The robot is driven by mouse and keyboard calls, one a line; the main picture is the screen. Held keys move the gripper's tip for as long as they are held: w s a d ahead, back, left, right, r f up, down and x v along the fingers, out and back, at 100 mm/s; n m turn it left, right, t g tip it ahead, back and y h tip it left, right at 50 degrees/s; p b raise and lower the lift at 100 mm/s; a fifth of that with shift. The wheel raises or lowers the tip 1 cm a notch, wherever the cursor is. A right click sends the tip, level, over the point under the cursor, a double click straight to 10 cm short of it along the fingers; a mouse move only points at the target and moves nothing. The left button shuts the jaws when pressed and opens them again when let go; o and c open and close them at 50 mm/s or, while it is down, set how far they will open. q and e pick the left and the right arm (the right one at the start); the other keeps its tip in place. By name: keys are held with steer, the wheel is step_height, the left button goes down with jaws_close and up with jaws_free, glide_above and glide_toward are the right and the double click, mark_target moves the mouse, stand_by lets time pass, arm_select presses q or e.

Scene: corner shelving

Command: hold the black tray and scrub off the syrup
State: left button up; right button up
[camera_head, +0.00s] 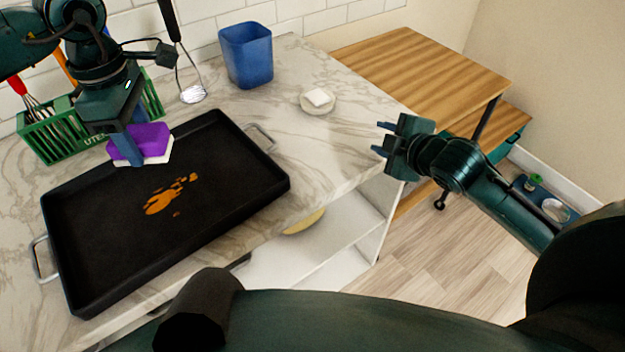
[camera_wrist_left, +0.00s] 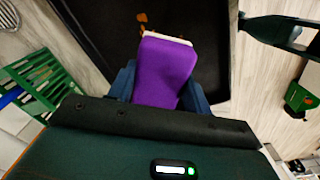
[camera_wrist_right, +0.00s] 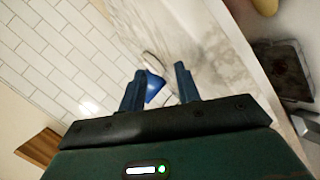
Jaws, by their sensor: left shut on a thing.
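The black tray (camera_head: 225,180) lies on the marble counter with a metal handle at each end. Orange-brown syrup (camera_head: 160,202) is spread in patches near the middle of its floor. My left gripper (camera_head: 130,150) is shut on a purple sponge (camera_head: 152,138) with a white underside, over the tray's far left edge. The sponge also fills the jaws in the left wrist view (camera_wrist_left: 165,72), with a little syrup visible beyond it.
A green utensil holder (camera_head: 60,137) stands left of the tray. A blue bin (camera_head: 246,55) and a small dish (camera_head: 317,102) with a white block are on the counter behind. A wooden-topped unit (camera_head: 420,65) stands at right.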

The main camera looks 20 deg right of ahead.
mark_target(276, 164)
steer(key=s+a+m, duration=0.1)
steer(key=a, duration=0.2)
steer(key=s+a+m+y, duration=0.1)
steer(key=a, duration=0.2)
steer(key=s+a+m+y, duration=0.1)
steer(key=a, duration=0.3)
steer(key=shift+s+r, duration=0.1)
steer(key=shift+r, duration=0.1)
steer(key=s+a+r+m+y, duration=0.2)
steer(key=s+a+m, duration=0.3)
steer(key=a+m, duration=0.15)
steer(key=x, duration=1.2)
steer(key=shift+s+a+r, duration=0.1)
steer(key=shift+s+a, duration=0.05)
steer(key=shift+a, duration=0.25)
jaws_close()
steer(key=shift+c, duration=0.8)
jaws_free()
steer(key=shift+c, duration=0.6)
jaws_close()
